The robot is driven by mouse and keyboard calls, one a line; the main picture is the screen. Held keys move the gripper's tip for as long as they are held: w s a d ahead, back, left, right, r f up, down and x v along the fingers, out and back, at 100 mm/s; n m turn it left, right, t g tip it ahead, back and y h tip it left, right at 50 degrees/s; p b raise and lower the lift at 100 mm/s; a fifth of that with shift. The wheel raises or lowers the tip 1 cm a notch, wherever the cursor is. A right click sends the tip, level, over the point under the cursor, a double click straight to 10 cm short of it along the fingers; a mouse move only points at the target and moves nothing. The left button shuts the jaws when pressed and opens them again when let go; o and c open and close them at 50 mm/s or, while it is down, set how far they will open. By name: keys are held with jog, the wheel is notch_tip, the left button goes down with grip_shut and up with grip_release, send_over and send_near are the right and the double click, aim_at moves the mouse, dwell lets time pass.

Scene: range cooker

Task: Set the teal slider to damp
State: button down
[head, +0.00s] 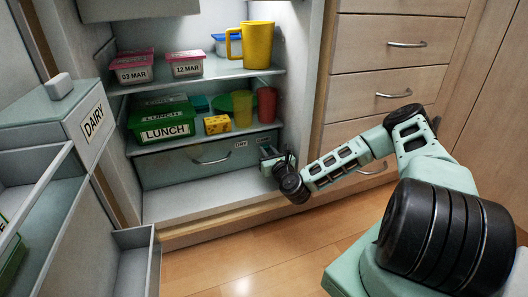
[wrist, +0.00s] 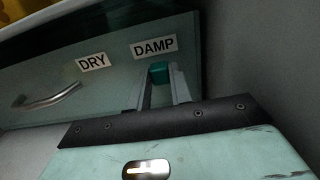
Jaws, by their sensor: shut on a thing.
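The teal slider (wrist: 159,72) shows in the wrist view just under the DAMP label (wrist: 155,47), to the right of the DRY label (wrist: 93,62). My gripper (wrist: 160,88) is shut on the slider, with one finger on each side of it. In the head view my gripper (head: 270,158) is at the right end of the drawer front (head: 180,168) at the bottom of the open fridge. The slider is hidden in the head view, and the slot it runs in cannot be made out.
A metal handle (wrist: 50,97) sticks out of the drawer front left of my gripper. The fridge's right inner wall (wrist: 250,60) is close on the right. Above are shelves with a green LUNCH box (head: 162,117), cups and a yellow jug (head: 257,45).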

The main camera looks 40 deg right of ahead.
jog(key=shift+d, duration=0.2)
jog(key=c, duration=1.5)
grip_release()
jog(key=shift+s, duration=0.1)
jog(key=shift+p+v, duration=3.75)
jog(key=shift+v, duration=4.95)
jog(key=shift+r, duration=0.1)
